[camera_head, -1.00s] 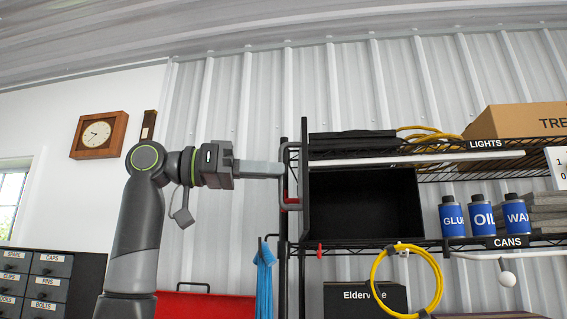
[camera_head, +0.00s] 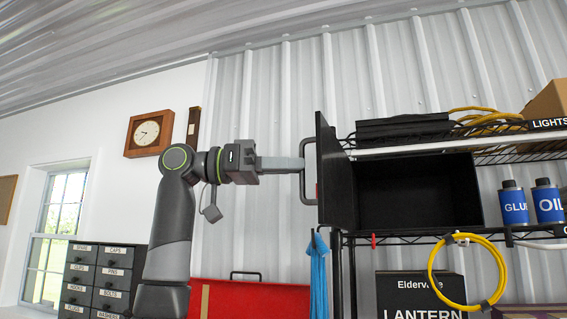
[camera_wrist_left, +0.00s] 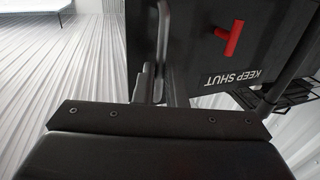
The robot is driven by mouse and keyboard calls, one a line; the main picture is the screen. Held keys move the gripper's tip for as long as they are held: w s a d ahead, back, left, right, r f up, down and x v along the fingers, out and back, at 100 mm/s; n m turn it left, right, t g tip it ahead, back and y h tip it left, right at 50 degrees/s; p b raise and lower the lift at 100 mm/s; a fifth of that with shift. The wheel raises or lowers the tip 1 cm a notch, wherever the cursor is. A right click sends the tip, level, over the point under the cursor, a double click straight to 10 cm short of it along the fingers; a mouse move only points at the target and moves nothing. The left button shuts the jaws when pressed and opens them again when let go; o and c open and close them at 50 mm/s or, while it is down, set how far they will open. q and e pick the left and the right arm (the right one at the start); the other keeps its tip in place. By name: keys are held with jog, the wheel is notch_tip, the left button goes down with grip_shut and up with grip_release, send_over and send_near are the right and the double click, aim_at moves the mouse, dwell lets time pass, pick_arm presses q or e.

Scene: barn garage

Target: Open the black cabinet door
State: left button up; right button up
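The black cabinet door (camera_head: 334,172) stands swung out from the left side of the black cabinet (camera_head: 420,192), whose dark inside shows. Its grey bar handle (camera_head: 308,172) is on the left, outer face. My left gripper (camera_head: 300,164) comes from the left with its fingertips at the handle's upright bar and looks closed on it. In the left wrist view, the door (camera_wrist_left: 215,50) shows an upside-down "KEEP SHUT" label and a red latch (camera_wrist_left: 229,40). The handle (camera_wrist_left: 162,40) runs down to the fingers, partly hidden by the gripper body. My right gripper is out of view.
A wire shelf (camera_head: 400,238) carries the cabinet and blue cans (camera_head: 514,205). A yellow cable coil (camera_head: 432,275) and a blue cloth (camera_head: 318,275) hang below. A red box (camera_head: 255,298) and drawers (camera_head: 100,280) stand lower left.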

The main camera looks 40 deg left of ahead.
pick_arm(q)
jog(key=shift+o, duration=1.2)
jog(key=shift+w, duration=0.35)
jog(key=shift+o, duration=1)
jog(key=shift+w+d+f, duration=0.1)
jog(key=shift+w+f, duration=0.05)
jog(key=shift+w, duration=0.35)
jog(key=shift+s, duration=0.2)
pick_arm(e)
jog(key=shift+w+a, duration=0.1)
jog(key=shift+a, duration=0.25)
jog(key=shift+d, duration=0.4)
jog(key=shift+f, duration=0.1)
pick_arm(q)
jog(key=b+v, duration=0.1)
jog(key=v, duration=1.6)
jog(key=shift+a, duration=0.2)
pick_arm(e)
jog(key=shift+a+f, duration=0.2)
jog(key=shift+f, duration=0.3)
